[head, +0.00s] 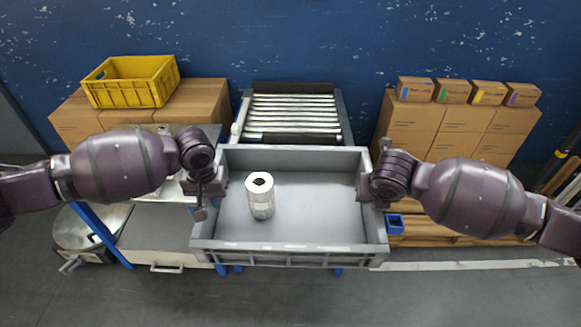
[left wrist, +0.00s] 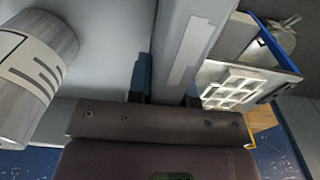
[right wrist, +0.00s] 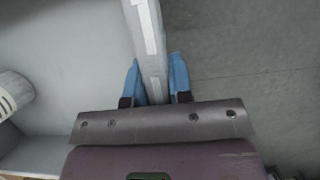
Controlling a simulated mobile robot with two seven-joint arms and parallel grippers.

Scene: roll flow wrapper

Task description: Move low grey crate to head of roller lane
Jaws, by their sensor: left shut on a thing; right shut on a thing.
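The low grey crate (head: 290,258) is held between my two arms in the head view, in front of the roller lane (head: 293,115). A white roll (head: 260,198) stands upright inside it, left of the middle. My left gripper (head: 199,205) is shut on the crate's left wall, and that wall (left wrist: 185,50) runs between its fingers in the left wrist view. My right gripper (head: 378,200) is shut on the crate's right wall; blue fingertips (right wrist: 157,80) sit on both sides of it in the right wrist view. The crate's far edge overlaps the near end of the lane.
A yellow crate (head: 132,82) sits on cardboard boxes (head: 190,100) at the left. More boxes (head: 458,125) with small cartons on top stand at the right on a pallet. A steel table (head: 165,235) is at left.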

